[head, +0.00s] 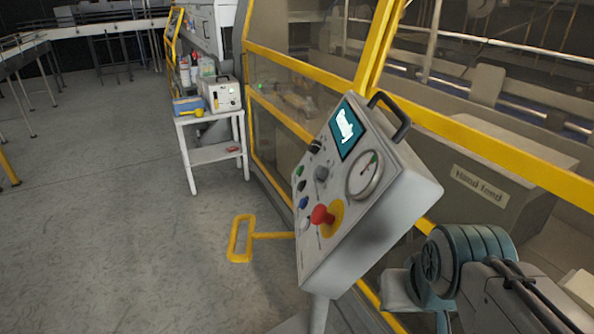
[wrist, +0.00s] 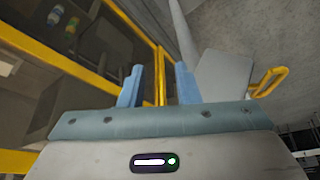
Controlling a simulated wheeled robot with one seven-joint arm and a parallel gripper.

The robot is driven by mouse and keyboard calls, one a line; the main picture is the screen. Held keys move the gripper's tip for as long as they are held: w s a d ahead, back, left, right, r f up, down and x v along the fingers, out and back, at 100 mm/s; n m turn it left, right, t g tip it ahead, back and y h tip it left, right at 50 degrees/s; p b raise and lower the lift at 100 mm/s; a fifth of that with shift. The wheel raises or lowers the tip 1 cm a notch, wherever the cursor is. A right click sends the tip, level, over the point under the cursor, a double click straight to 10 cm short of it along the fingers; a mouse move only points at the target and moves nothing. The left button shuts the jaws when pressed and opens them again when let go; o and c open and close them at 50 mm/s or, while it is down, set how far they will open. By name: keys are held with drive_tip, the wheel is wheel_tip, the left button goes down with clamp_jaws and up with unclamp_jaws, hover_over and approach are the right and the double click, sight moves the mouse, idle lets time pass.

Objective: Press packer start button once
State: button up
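The grey packer control box (head: 385,215) stands tilted on a post in the middle of the head view. Its left column holds small buttons, among them a green button (head: 301,186), a blue button (head: 304,203) and a white one (head: 305,223). Their labels are too small to read, so I cannot tell which is start. A red mushroom button (head: 322,214) on a yellow base sits low on the face. In the wrist view my gripper (wrist: 158,85) has two blue fingers apart with nothing between them. A plain grey face, seemingly the box (wrist: 223,75), is beyond them, to the right.
A yellow-framed guard (head: 300,72) runs behind the box. A yellow floor bar (head: 241,238) stands left of the post. A white side table (head: 213,153) with a small device (head: 222,94) is farther back. Floor (head: 100,220) to the left is clear.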

clamp_jaws()
idle(1.4)
